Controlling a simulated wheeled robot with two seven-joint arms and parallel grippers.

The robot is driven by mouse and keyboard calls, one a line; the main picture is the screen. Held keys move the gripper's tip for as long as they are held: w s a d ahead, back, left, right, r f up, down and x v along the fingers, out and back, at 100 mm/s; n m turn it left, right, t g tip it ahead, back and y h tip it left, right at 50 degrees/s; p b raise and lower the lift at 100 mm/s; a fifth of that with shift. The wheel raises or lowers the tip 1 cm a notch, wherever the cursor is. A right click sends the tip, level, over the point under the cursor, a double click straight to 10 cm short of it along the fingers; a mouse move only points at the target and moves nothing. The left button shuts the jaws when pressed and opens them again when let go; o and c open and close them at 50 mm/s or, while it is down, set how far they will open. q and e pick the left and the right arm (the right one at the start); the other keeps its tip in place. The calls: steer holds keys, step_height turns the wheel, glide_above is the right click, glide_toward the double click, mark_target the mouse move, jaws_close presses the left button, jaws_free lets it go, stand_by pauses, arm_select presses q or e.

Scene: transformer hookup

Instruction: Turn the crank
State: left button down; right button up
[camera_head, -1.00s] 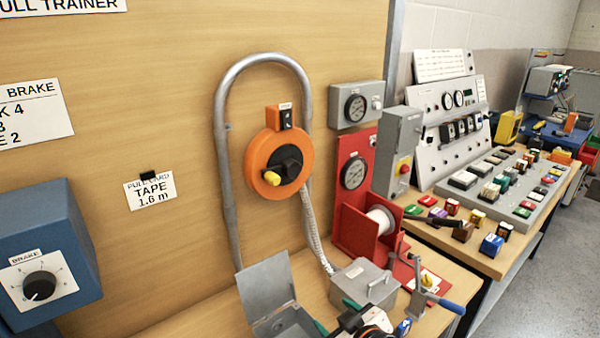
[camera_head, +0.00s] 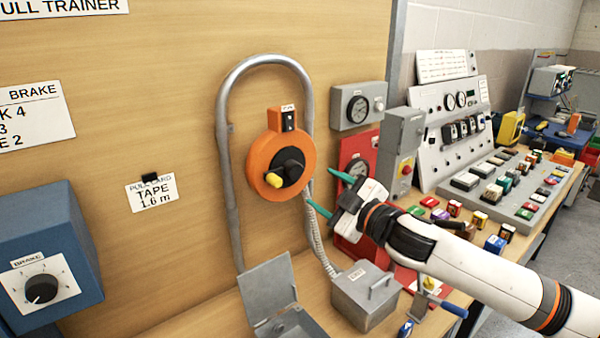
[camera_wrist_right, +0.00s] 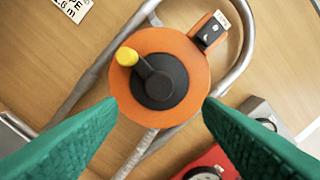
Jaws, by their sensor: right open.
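The crank is a black arm with a yellow knob (camera_head: 272,180) on a round orange reel (camera_head: 258,157) mounted on the wooden panel. In the head view the knob points to the lower left of the black hub. In the right wrist view the orange reel (camera_wrist_right: 186,63) lies ahead between my fingers, with the yellow knob (camera_wrist_right: 127,56) at its left side. My right gripper (camera_head: 325,193) is open and empty, its green fingers just right of the reel and apart from it. My left gripper is not in view.
A grey bent pipe (camera_head: 226,150) arches around the reel. A grey box (camera_head: 360,295) with a handle and an open-lidded box (camera_head: 268,285) stand below. A red gauge panel (camera_head: 357,145) is behind my right gripper.

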mark_target(296, 172)
steer(key=p+x, duration=0.1)
steer(key=x, duration=0.8)
steer(key=shift+w+a+p, duration=0.2)
steer(key=shift+p, duration=0.15)
jaws_close()
